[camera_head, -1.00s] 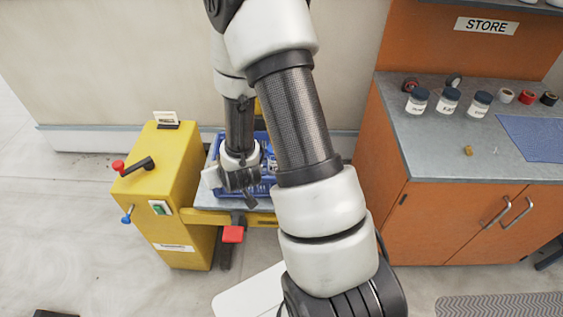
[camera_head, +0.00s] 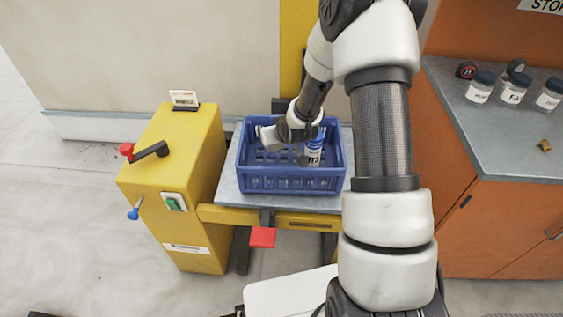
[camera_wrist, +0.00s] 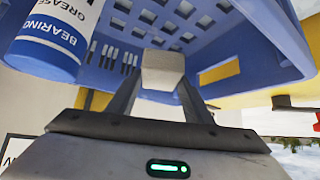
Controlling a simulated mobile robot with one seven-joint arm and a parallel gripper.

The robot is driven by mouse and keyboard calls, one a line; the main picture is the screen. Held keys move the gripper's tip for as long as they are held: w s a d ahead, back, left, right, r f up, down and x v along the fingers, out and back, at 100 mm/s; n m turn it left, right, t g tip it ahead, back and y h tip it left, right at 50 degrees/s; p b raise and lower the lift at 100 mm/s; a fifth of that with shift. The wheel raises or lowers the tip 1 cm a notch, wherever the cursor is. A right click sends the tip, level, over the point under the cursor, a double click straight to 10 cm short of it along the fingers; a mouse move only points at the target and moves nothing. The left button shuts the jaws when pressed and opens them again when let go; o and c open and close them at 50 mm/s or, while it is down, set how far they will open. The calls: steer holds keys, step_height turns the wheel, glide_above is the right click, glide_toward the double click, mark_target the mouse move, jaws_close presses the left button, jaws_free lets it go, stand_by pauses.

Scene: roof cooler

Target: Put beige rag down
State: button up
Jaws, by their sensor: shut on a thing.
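My gripper (camera_wrist: 163,88) is shut on the beige rag (camera_wrist: 163,68), which shows as a small pale block between the two dark fingers in the wrist view. In the head view my gripper (camera_head: 298,148) is at the blue crate (camera_head: 290,184), over its open top. The rag cannot be told apart clearly there. I cannot tell whether the rag touches the crate. A can with a blue and white label (camera_head: 313,153) stands in the crate close to the gripper; it shows at the upper left of the wrist view (camera_wrist: 50,38), lettered "BEARING GREASE".
The crate rests on a grey platform (camera_head: 228,190) beside a yellow machine (camera_head: 168,205) with a red-knobbed crank (camera_head: 148,152) and a red pedal (camera_head: 262,237). An orange cabinet (camera_head: 490,225) with a grey top and several jars stands at the right.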

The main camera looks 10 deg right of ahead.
steer(key=shift+f+b, duration=0.45)
steer(key=shift+f, duration=3)
steer(key=shift+f, duration=0.2)
steer(key=o, duration=1)
steer(key=shift+o, duration=0.2)
steer(key=shift+r, duration=0.1)
